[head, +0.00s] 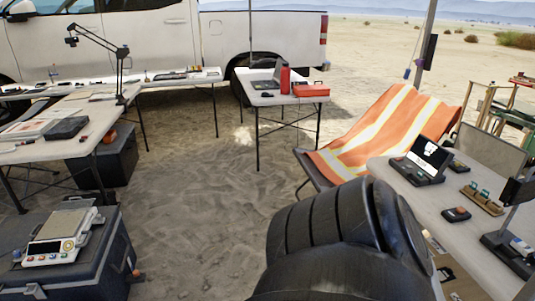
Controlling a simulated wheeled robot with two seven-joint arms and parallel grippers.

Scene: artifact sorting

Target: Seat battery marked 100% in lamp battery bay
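A dark stand with an upright post and a black head (515,191) is on the white table at the right edge, and it may be the lamp. Its dark base (502,252) has a pale item on or beside it; I cannot tell whether this is a battery bay. Two small dark blocks, one farther back (458,166) and one nearer (456,214), lie on the same table and may be batteries. No 100% marking is readable. A black jointed desk lamp (121,75) stands on the left table. Neither of my grippers is in view.
A device with a lit screen (432,153) and a wooden tray of small items (482,199) share the right table (415,197). A large dark rounded form (335,235) blocks the lower middle. An orange chair (385,130) stands behind. Sandy ground is open left of centre.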

